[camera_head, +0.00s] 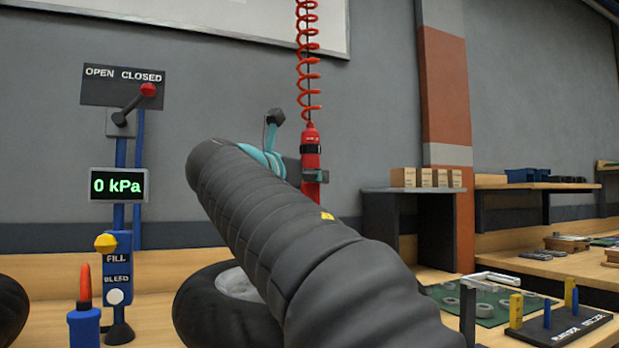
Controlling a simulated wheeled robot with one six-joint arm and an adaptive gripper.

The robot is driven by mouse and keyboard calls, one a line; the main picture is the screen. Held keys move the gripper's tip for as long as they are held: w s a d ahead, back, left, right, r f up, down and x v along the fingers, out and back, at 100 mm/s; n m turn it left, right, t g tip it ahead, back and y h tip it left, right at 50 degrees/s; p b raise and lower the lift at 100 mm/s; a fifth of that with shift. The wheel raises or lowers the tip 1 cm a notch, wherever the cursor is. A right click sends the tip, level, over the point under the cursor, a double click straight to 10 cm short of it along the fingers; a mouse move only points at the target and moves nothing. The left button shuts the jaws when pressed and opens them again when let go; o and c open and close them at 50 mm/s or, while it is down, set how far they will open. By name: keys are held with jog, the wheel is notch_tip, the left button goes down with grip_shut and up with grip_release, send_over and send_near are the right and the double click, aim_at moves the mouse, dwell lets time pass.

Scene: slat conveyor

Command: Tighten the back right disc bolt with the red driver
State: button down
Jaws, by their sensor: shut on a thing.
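The red driver (311,136) hangs upright from a red coiled cord (307,60) near the middle of the view. My gripper (309,175) is at its lower body, shut on it. My dark arm covers much of the foreground and hides part of the gripper. No disc or disc bolt can be made out; the area behind my arm is hidden. A black tyre (193,307) with a grey hub lies partly behind my arm.
At left stand a blue post with a 0 kPa display (118,185), a red-knobbed lever (148,90) and a blue bottle (84,322) with a red tip. At right are a green mat (490,310) with grey parts and a dark pegged board (560,327).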

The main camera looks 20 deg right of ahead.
jog(key=shift+r, duration=0.65)
dwell(0.3)
